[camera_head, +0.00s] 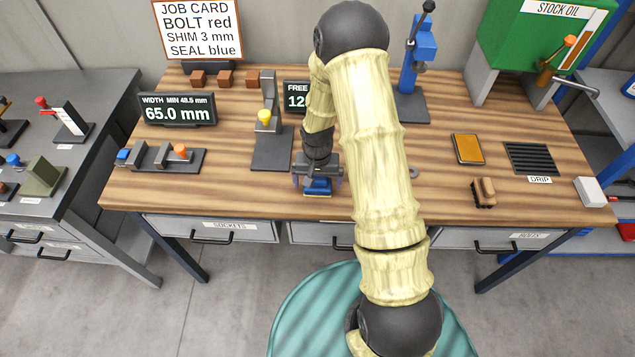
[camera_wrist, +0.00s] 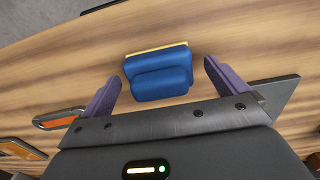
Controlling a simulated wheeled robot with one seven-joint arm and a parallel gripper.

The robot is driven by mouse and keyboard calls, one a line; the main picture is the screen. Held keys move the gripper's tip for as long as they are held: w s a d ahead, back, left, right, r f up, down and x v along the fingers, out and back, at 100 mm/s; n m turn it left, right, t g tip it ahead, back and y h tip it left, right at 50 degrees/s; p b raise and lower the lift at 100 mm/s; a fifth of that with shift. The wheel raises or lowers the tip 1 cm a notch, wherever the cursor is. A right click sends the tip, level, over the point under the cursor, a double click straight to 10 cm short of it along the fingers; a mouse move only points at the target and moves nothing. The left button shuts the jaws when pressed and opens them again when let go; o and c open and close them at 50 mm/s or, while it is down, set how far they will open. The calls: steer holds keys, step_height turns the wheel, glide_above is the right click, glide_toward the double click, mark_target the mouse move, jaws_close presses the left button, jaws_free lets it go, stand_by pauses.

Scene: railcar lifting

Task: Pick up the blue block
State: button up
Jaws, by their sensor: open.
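The blue block (camera_wrist: 158,74) lies on the wooden workbench (camera_head: 240,198), with a yellow strip along its far edge in the wrist view. In the head view the block (camera_head: 317,187) shows below my gripper, near the bench's front edge. My gripper (camera_wrist: 160,82) is open, with its two purple fingers on either side of the block. The fingers appear apart from it, with wood visible between. I cannot tell the exact height of the fingertips above the bench. In the head view my gripper (camera_head: 318,180) is partly covered by its own wrist.
A grey stand with a yellow knob (camera_head: 264,118) is left of my gripper. A grey fixture with an orange knob (camera_head: 180,151) is farther left. An orange-topped pad (camera_head: 467,149), a brown brush-like item (camera_head: 484,192) and a dark drip grate (camera_head: 531,158) lie to the right.

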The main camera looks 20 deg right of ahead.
steer(key=shift+f, duration=0.4)
steer(key=shift+c, duration=0.5)
steer(key=c, duration=1)
